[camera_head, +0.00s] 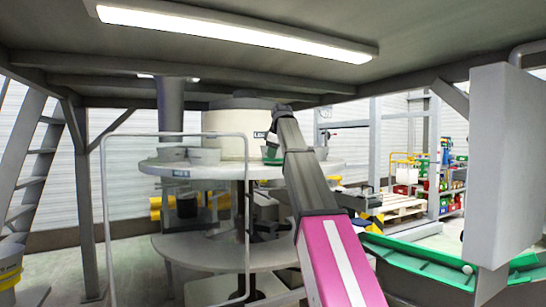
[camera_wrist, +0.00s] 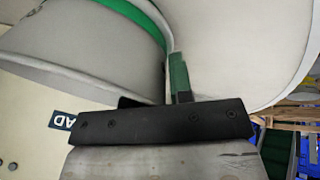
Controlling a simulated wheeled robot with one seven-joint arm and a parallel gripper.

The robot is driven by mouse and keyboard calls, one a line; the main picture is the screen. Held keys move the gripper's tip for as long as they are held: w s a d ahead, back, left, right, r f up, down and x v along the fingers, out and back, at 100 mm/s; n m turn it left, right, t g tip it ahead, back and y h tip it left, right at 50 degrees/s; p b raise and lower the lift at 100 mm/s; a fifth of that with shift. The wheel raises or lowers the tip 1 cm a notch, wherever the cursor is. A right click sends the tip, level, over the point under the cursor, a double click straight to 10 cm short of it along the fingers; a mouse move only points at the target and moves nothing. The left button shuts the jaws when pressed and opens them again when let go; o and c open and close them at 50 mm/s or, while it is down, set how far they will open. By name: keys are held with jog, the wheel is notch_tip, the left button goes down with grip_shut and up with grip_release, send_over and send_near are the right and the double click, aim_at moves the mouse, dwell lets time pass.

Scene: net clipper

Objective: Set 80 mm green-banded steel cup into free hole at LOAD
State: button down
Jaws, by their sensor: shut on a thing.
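A pale steel cup with a green band (camera_wrist: 90,58) fills the upper left of the wrist view, tilted in the picture. My gripper (camera_wrist: 155,98) is shut on its wall near the right side. In the head view my arm reaches up to the round table (camera_head: 322,173), and a bit of green (camera_head: 271,161) shows beside the arm there; my jaws are hidden. A dark label ending in "AD" (camera_wrist: 63,120) lies at lower left of the wrist view. The hole under or near the cup cannot be seen.
Other grey cups (camera_head: 205,157) stand on the table's left part. A central drum (camera_head: 225,122) with a label rises behind. A grey rail frame (camera_head: 104,220) stands in front. A green trough (camera_head: 430,262) is at lower right, and a grey panel (camera_head: 505,165) at far right.

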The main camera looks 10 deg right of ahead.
jog(key=shift+f, duration=0.55)
jog(key=c, duration=1)
grip_release()
jog(key=shift+f, duration=0.1)
jog(key=v, duration=1.2)
jog(key=shift+s, duration=0.1)
